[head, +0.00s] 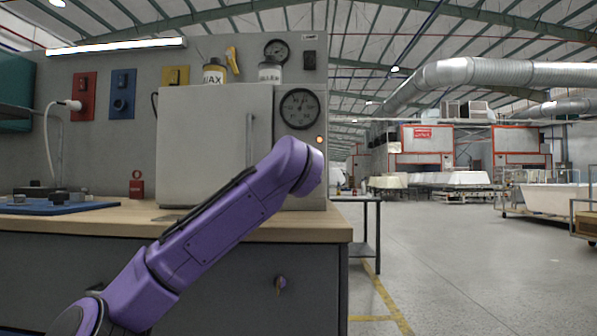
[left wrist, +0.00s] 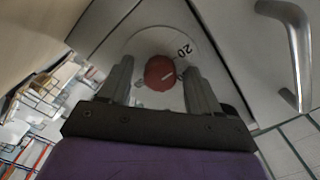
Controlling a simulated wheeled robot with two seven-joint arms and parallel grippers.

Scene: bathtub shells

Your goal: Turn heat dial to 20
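The heat dial (left wrist: 160,72) is a round red knob with a white line, on a pale round plate in the left wrist view. The number 20 (left wrist: 184,50) is printed on the plate, up and right of the knob. My left gripper (left wrist: 160,85) is open, with one finger on each side of the knob and a visible gap to each. Whether the fingertips reach around it is hard to tell. In the head view my purple left arm hides the dial and the gripper, in front of the grey heater cabinet (head: 200,140). My right gripper is not in view.
The cabinet stands on a wooden-topped bench (head: 110,218). Its round gauge (head: 299,108) and a lit orange lamp (head: 320,140) are on the right panel. The door handle (left wrist: 298,50) is close by in the wrist view. Open floor (head: 470,270) lies to the right.

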